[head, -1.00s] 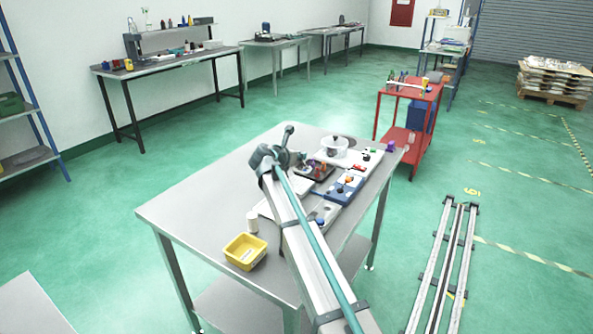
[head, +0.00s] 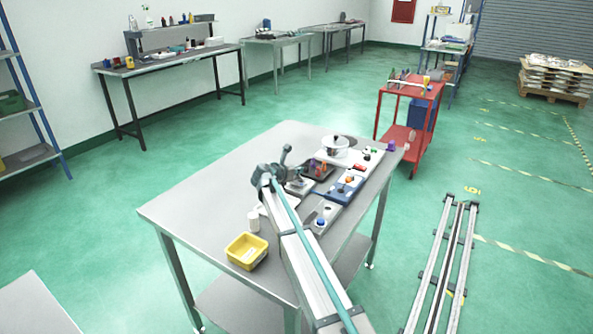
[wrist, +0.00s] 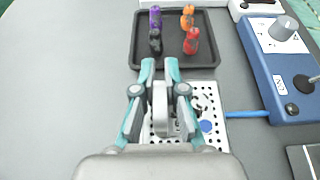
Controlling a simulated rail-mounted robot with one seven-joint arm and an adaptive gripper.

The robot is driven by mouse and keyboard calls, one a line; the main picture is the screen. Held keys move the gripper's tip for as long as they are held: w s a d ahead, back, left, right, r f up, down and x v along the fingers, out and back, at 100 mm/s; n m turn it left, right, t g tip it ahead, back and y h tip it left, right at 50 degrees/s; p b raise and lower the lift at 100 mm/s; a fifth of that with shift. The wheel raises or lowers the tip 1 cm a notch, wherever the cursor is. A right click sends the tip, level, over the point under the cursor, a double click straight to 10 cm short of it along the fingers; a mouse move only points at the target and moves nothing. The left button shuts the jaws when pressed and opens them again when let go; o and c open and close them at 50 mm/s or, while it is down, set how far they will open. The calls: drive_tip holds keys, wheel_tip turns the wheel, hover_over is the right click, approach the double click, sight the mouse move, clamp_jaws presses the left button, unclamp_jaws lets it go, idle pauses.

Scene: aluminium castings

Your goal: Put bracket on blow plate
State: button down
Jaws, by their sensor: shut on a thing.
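My gripper (wrist: 160,76) has teal fingers shut on a grey metal bracket (wrist: 161,112), which sits between them in the wrist view. Below it is the blow plate (wrist: 208,97), a pale plate full of dark holes with a blue round spot on it. The gripper and bracket cover the plate's left and middle part. Whether the bracket touches the plate cannot be told. In the head view the blow plate (head: 301,187) shows just right of my wrist, and the bracket is hidden by my arm.
A black tray (wrist: 173,55) with several purple, black, orange and red small items lies just beyond the plate. A blue control box (wrist: 276,62) with a knob stands to the right, with a blue hose. A yellow bin (head: 246,252) and white cup (head: 253,221) stand near; the table's left side is clear.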

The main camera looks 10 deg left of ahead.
drive_tip(key=shift+f, duration=0.1)
drive_tip(key=c, duration=1.2)
unclamp_jaws()
drive_tip(key=shift+c, duration=0.2)
drive_tip(key=b+v, duration=0.1)
drive_tip(key=v, duration=1.1)
